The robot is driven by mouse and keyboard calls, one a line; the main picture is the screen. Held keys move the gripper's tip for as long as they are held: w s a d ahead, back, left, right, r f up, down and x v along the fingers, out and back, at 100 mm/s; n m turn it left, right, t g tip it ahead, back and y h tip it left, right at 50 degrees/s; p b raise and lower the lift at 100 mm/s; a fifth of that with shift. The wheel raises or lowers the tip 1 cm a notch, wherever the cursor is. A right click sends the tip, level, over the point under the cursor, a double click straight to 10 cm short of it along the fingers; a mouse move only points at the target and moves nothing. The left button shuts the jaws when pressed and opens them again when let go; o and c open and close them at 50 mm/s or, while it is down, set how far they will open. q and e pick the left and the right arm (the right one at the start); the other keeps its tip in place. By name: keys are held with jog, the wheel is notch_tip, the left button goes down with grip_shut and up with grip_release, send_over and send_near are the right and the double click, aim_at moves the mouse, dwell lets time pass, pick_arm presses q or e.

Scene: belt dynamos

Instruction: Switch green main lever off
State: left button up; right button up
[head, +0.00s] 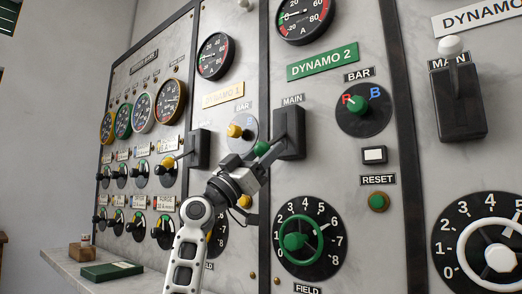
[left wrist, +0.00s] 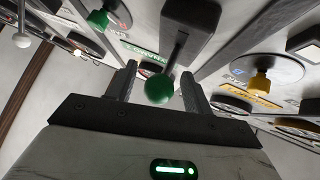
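The green main lever is a black box (head: 290,134) beside the DYNAMO 2 label, with a dark rod ending in a green ball knob (head: 262,148). The rod sticks out toward the lower left in the head view. My left gripper (head: 252,160) is at the knob. In the left wrist view the green knob (left wrist: 159,89) lies between the two spread fingers of my left gripper (left wrist: 158,88), with visible gaps on both sides. The knob looks near the fingertips; contact is not seen. My right gripper is not in view.
A yellow-knobbed main lever (head: 199,148) is to the left and a white-knobbed one (head: 459,95) to the right. The green BAR selector (head: 363,107) and green field wheel (head: 301,241) are nearby. A ledge with a green book (head: 111,270) is at lower left.

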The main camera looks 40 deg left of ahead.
pick_arm(q)
jog(key=shift+s+r, duration=0.1)
jog(key=shift+r, duration=0.05)
jog(key=shift+s+a+f, duration=0.2)
jog(key=shift+s+f, duration=0.1)
jog(key=shift+f, duration=0.05)
jog(key=b+v, duration=0.4)
jog(key=v, duration=1.1)
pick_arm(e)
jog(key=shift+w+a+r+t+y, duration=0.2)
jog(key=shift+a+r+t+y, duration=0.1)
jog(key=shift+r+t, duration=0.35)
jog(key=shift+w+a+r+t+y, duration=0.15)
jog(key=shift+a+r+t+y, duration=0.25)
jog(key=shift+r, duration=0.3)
pick_arm(q)
jog(key=shift+d, duration=0.1)
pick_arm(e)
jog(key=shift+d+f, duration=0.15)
